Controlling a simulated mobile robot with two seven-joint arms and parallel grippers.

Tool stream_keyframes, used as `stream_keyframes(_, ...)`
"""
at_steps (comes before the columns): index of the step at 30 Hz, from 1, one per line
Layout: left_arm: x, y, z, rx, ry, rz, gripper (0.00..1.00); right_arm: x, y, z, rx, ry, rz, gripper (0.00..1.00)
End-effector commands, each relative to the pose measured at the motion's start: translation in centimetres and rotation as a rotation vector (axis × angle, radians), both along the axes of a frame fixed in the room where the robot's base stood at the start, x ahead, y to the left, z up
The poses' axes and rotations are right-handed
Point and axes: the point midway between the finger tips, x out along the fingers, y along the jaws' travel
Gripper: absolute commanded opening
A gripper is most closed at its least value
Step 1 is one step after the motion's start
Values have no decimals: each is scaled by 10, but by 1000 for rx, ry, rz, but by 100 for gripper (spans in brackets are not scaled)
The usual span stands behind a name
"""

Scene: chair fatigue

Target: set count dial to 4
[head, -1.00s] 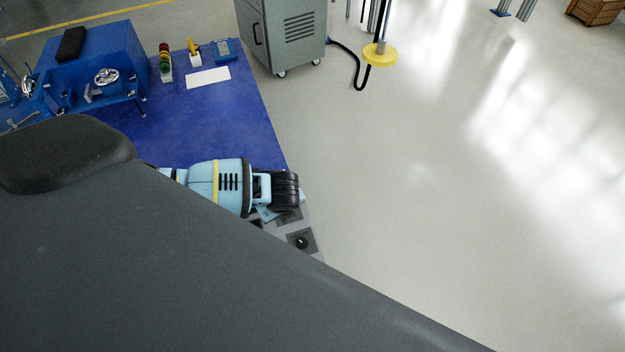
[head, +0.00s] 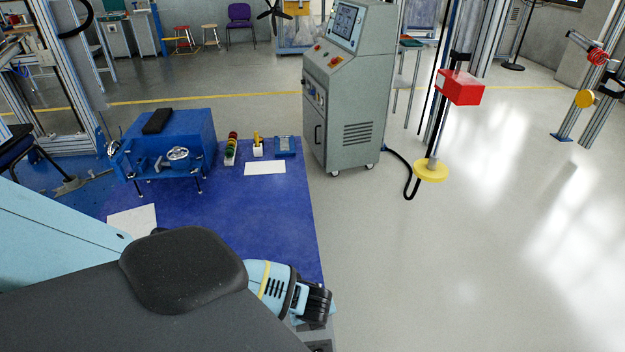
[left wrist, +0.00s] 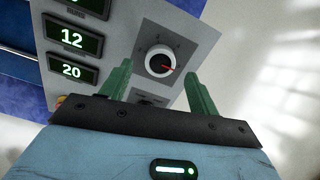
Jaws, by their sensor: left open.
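A round dial (left wrist: 160,62) with a white ring, a dark centre and a red pointer sits on a grey control panel (left wrist: 120,43) in the left wrist view. The pointer aims right and slightly down in that picture; the marks around it are too small to read. My left gripper (left wrist: 157,74) is open, its two green fingers on either side of the dial in the picture and apart from it. In the head view my left wrist is at the bottom centre, and its fingers are hidden. Only a sliver of the panel (head: 322,341) shows there. My right gripper is not in view.
Green displays (left wrist: 72,38) beside the dial read 12 and 20. A grey cabinet (head: 350,110) stands behind.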

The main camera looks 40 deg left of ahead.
Motion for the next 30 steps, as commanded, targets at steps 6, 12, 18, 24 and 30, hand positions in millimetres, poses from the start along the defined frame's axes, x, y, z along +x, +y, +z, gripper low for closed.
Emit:
stream_keyframes(6, 5, 8, -26, 1, 4, 1, 61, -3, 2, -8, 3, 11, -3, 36)
stream_keyframes(12, 8, 10, -31, -1, 0, 0, 61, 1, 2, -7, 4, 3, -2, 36)
stream_keyframes(18, 8, 10, -31, -1, 0, 0, 61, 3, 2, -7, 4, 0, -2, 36)
stream_keyframes(24, 8, 10, -31, -1, 0, 0, 35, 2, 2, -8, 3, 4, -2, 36)
stream_keyframes(30, 8, 10, -31, -1, 0, 0, 16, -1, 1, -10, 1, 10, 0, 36)
